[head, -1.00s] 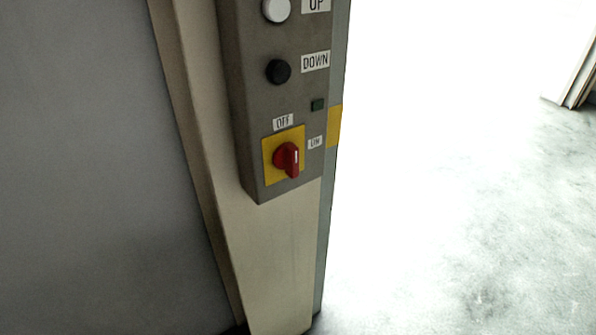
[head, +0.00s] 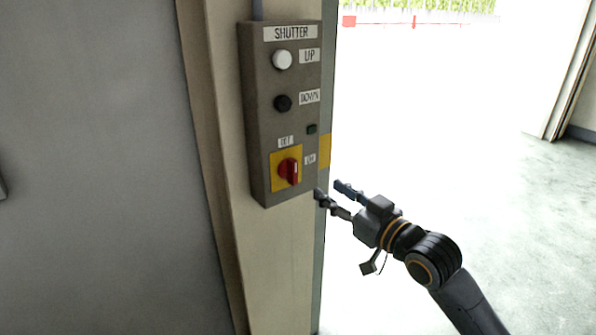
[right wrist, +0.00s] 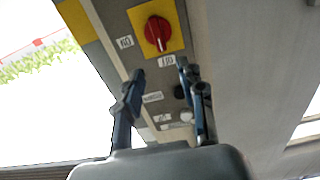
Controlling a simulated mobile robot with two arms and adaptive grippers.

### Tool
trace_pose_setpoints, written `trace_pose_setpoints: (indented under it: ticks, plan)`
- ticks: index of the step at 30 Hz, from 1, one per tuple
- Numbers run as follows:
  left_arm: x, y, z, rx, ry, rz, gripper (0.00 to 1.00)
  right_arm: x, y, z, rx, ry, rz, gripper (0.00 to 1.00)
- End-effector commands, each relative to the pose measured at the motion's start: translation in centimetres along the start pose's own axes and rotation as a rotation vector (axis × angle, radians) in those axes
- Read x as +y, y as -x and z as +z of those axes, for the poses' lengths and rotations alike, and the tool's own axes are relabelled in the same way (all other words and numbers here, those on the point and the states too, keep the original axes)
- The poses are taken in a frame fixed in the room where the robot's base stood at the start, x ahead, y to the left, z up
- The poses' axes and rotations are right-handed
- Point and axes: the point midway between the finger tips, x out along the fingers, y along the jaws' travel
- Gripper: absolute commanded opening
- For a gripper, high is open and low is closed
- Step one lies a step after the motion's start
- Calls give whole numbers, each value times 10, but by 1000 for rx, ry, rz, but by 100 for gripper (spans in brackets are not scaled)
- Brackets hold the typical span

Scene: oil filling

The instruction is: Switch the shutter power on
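The shutter power switch is a red rotary knob (head: 289,171) on a yellow plate (head: 278,158), low on the grey SHUTTER control box (head: 262,110). The OFF label is above the knob and ON is to its right. The knob's grip stands roughly upright. My right gripper (head: 330,191) is open and empty, just right of the box's lower end in the head view. In the right wrist view, the knob (right wrist: 157,32) lies beyond the spread fingertips (right wrist: 161,71), apart from them. My left gripper is not in view.
The box is on a beige post (head: 270,255) beside a grey wall (head: 100,150). The bright doorway to the right is open.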

Motion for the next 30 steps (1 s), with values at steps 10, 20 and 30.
trace_pose_setpoints:
  ticks: [10,20,30]
  plan:
    - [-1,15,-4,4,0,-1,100,-1,-74,-3,1,-1,0,40]
    - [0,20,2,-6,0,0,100,0,-118,-1,2,-1,1,40]
    - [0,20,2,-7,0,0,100,0,-123,0,1,1,1,40]
